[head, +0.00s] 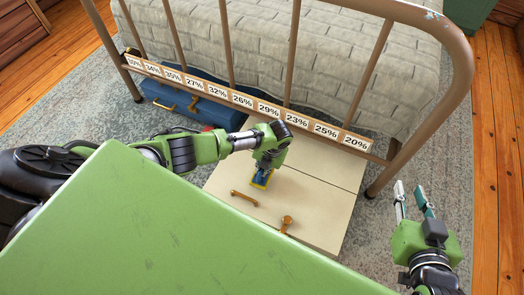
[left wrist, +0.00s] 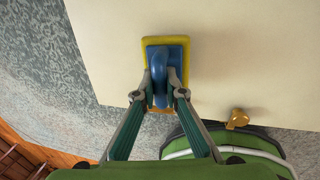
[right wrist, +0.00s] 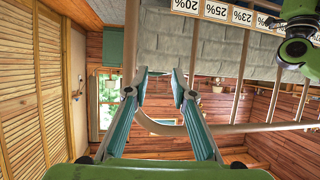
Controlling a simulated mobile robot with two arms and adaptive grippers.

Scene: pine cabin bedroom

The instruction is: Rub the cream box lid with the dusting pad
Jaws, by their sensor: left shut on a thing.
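My left gripper (head: 264,172) is over the lid and shut on the blue handle of the dusting pad (head: 260,181). In the left wrist view the pad's yellow base (left wrist: 185,44) lies against the cream surface (left wrist: 240,60); whether it presses is hard to tell. My right gripper (head: 412,200) is open and empty, to the right of the box. Its spread fingers show in the right wrist view (right wrist: 160,88).
The brown metal bed frame (head: 415,140) has a rail of percentage labels (head: 242,101) just behind the box. A blue box (head: 190,103) stands left under the rail. My green body panel covers the lower left. Rug is clear right of the box.

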